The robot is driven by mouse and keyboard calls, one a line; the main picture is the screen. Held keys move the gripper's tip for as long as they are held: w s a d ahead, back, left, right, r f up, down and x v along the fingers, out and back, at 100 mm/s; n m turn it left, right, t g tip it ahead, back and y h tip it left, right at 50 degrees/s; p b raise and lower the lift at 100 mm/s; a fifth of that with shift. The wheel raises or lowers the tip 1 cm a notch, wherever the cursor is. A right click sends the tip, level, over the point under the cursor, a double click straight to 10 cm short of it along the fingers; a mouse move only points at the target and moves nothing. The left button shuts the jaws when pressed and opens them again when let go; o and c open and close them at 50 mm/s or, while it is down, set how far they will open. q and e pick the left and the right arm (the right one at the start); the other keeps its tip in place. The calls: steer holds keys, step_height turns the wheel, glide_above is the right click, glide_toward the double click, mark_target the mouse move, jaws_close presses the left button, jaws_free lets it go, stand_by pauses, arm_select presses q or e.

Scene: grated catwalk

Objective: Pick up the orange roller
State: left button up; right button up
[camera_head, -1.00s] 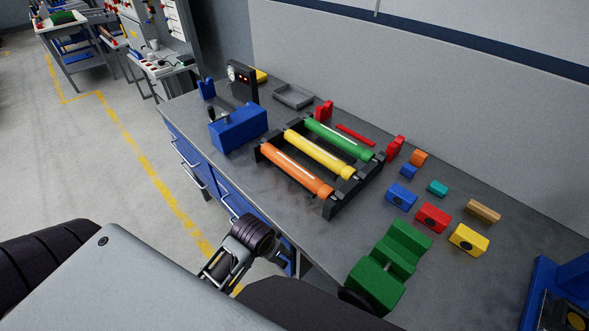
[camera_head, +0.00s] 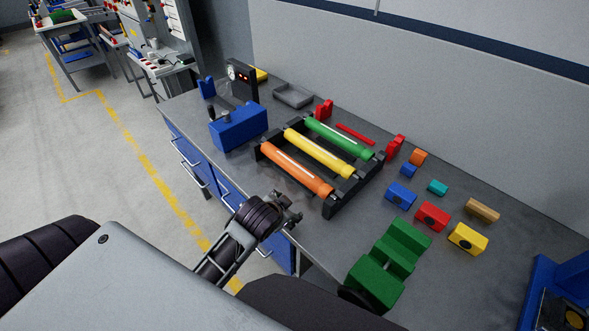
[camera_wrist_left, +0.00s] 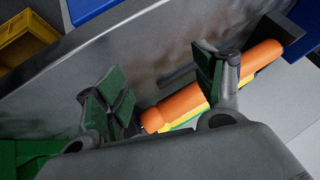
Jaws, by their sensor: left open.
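The orange roller (camera_head: 296,169) lies across a black rack (camera_head: 350,198), nearest the bench's front edge. A yellow roller (camera_head: 318,153) and a green roller (camera_head: 340,138) lie beside it. My left gripper (camera_head: 290,208) is at the bench's front edge, short of the orange roller and apart from it. In the left wrist view, the left gripper (camera_wrist_left: 160,92) has its two green-padded fingers spread with nothing between the pads. The orange roller (camera_wrist_left: 178,108) shows there beyond the right finger, which hides part of it. My right gripper is not in view.
A blue vise-like block (camera_head: 238,128) stands left of the rack. A green stepped block (camera_head: 388,265) lies to the right, near the front edge. Several small coloured blocks, including a red one (camera_head: 432,216), are spread right of the rack. A grey tray (camera_head: 294,96) sits at the back.

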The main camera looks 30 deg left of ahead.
arm_select(q)
steer(key=w+d+r+m+t+h, duration=0.25)
steer(key=w+r+m+t, duration=0.4)
steer(key=r, duration=0.45)
steer(key=w+d+r+m+t+h, duration=0.1)
steer(key=w+d+r+m+t, duration=0.3)
steer(key=w+r, duration=0.55)
steer(key=s+d+r+m+g+h, duration=0.4)
steer(key=d+m+h, duration=0.35)
steer(key=m, duration=0.65)
steer(key=s+d+r+m+g+h, duration=0.1)
steer(key=d+r+m+g+h, duration=0.35)
steer(key=d+m+h, duration=0.65)
steer(key=a+f+m+g+y, duration=0.7)
steer(key=a+f+m+y, duration=0.25)
steer(key=f+m, duration=0.5)
steer(key=w+a+m+y, duration=0.1)
steer(key=a+y, duration=0.4)
steer(key=a, duration=0.6)
steer(key=w+a+m+g+y, duration=0.1)
steer(key=a+y, duration=0.4)
steer(key=a, duration=0.6)
steer(key=shift+w+f+m, duration=0.25)
steer(key=shift+w+m, duration=0.45)
steer(key=shift+w, duration=0.05)
